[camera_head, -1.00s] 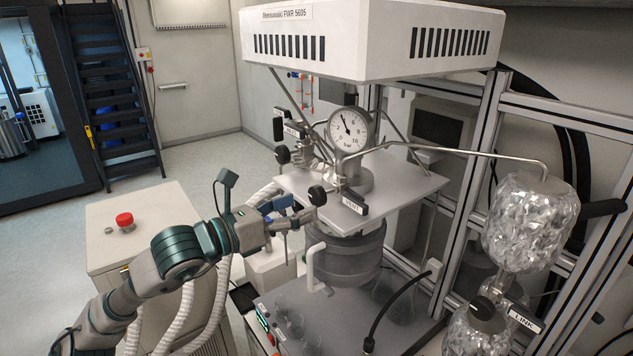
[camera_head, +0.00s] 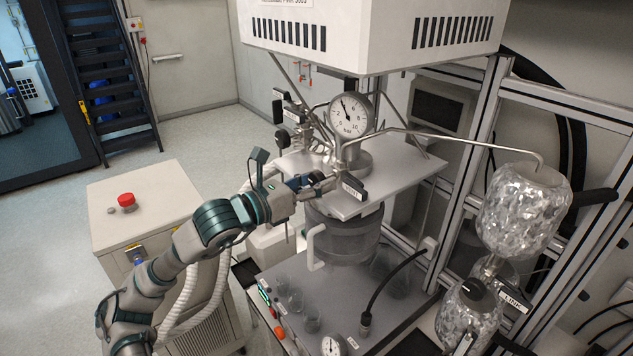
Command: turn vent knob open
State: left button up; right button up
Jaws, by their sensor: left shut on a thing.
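My left gripper (camera_head: 326,184) reaches in from the left to the front of the reactor's metal plate (camera_head: 398,182). Its fingers are shut at the spot just left of the black vent label plate (camera_head: 354,187), where the vent knob sits. The knob itself is almost wholly hidden by the fingers, so its turn angle cannot be told. The pressure gauge (camera_head: 351,115) stands upright above and behind the gripper. My right gripper is not in view.
Two more black knobs (camera_head: 281,139) with label plates are at the plate's back left. A thin metal pipe (camera_head: 450,139) runs right to a foil-wrapped vessel (camera_head: 523,212). A grey cabinet with a red button (camera_head: 126,199) stands left. A white housing (camera_head: 366,36) hangs above.

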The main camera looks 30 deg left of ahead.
pick_arm(q)
jog(key=shift+a+f, duration=0.1)
jog(key=shift+n+b, duration=0.75)
jog(key=shift+n, duration=0.15)
jog(key=shift+n+b, duration=0.5)
jog(key=shift+n, duration=0.4)
jog(key=shift+n+b, duration=0.35)
jog(key=shift+n, duration=0.55)
jog(key=n, duration=0.2)
jog(key=shift+n+b, duration=0.3)
jog(key=shift+b, duration=0.1)
jog(key=n, duration=0.3)
jog(key=shift+n+b, duration=0.35)
jog(key=shift+n, duration=0.05)
jog(key=n, duration=0.4)
jog(key=shift+n, duration=0.9)
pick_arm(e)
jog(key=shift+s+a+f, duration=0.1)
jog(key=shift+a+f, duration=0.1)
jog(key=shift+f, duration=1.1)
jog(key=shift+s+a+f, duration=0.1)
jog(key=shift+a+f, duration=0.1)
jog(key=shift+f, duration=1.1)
pick_arm(q)
jog(key=shift+d+f, duration=0.1)
jog(key=shift+d, duration=0.1)
